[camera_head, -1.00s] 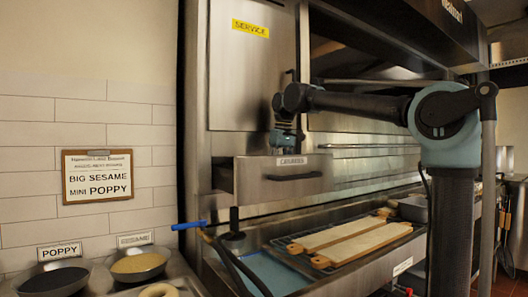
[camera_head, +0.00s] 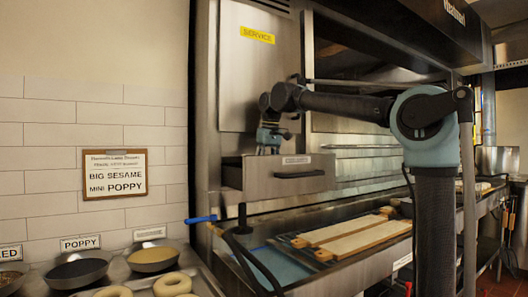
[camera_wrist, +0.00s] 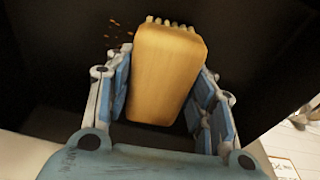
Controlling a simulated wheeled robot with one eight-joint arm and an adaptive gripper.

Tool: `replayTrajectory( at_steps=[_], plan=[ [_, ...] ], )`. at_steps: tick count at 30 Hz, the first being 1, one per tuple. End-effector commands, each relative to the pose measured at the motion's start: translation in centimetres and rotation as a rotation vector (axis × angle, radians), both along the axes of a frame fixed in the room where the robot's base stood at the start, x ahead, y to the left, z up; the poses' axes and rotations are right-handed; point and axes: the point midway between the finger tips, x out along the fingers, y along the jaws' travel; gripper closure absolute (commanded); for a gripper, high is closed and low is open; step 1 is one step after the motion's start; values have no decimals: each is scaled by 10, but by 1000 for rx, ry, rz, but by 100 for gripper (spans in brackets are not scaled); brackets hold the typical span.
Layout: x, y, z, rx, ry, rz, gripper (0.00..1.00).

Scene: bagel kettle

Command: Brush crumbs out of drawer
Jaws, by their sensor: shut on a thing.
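The crumb drawer (camera_head: 285,180) is pulled out of the steel oven front, with a small label and a dark handle on its face. My gripper (camera_head: 268,148) reaches down into the drawer from above, its tips hidden by the drawer front. In the wrist view my gripper (camera_wrist: 160,105) is shut on a tan wooden brush (camera_wrist: 166,75), with blue-padded fingers on both sides of it. Pale bristle tufts show at the brush's far end. A few orange-brown crumbs (camera_wrist: 120,33) lie on the dark drawer floor, left of the bristles.
Below the drawer, long boards (camera_head: 350,236) lie over a steel trough. A blue-handled tool (camera_head: 201,219) sticks out at the left. Bowls of poppy (camera_head: 78,268) and sesame (camera_head: 153,256) and some bagels (camera_head: 172,284) stand at the lower left.

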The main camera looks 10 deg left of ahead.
Motion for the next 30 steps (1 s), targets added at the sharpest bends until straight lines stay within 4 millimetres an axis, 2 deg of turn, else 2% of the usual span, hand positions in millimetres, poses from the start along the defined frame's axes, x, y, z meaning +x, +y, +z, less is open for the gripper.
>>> replayTrajectory(
  at_steps=[2,18,23,30],
  plan=[
    [2,-3,20,0,0,-5,85],
    [8,-12,67,0,0,-18,85],
    [9,-14,77,0,0,-21,85],
    [9,-15,78,0,0,-22,85]
  ],
)
